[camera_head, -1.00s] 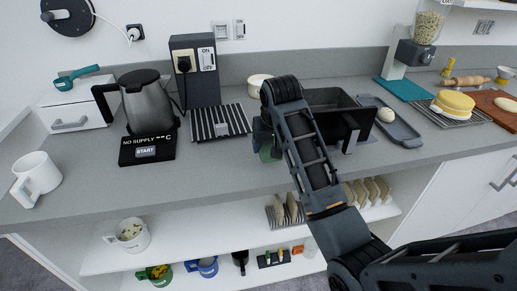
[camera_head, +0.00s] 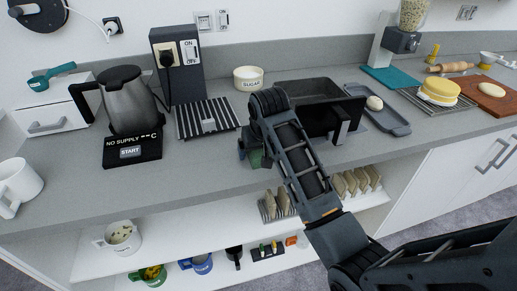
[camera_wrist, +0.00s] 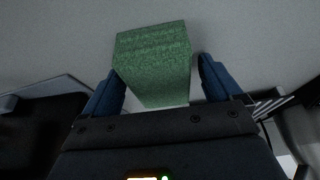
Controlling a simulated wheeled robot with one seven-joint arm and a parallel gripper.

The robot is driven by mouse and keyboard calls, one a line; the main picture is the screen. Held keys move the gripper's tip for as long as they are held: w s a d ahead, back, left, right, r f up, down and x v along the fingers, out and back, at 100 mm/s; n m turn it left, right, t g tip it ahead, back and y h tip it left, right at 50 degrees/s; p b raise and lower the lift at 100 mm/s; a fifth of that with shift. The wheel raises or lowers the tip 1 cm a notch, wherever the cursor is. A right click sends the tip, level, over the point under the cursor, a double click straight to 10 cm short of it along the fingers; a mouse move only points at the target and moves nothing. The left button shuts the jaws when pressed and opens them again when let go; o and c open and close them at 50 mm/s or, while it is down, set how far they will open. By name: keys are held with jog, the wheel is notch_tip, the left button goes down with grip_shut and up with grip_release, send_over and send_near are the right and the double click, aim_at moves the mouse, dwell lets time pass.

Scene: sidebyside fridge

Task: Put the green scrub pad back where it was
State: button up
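The green scrub pad (camera_wrist: 155,62) shows as a green block between the two fingers in the wrist view. In the head view a small green part of the pad (camera_head: 256,159) shows below my wrist, over the counter. My gripper (camera_wrist: 160,65) has its dark blue fingers wide apart. A gap shows between the pad and the right finger. The pad's edge is close to the left finger, and I cannot tell if they touch. In the head view my gripper (camera_head: 247,147) is mostly hidden behind my own arm. I cannot tell whether the pad rests on the counter.
A dark sink-like basin (camera_head: 302,91) is right behind my arm. A striped rack (camera_head: 206,119), a sugar pot (camera_head: 248,84) and a kettle (camera_head: 132,105) stand to the left. A grey tray (camera_head: 383,117) lies to the right. The front counter strip (camera_head: 195,168) is clear.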

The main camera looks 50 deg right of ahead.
jog(key=b+v, duration=0.1)
jog(key=v, duration=0.9)
jog(key=shift+r, duration=0.2)
jog(key=shift+a+r+p, duration=0.15)
jog(key=shift+r+p, duration=0.2)
jog(key=shift+r, duration=0.15)
jog(key=shift+s+r, duration=0.3)
jog(key=shift+r, duration=0.1)
jog(key=shift+f, duration=0.1)
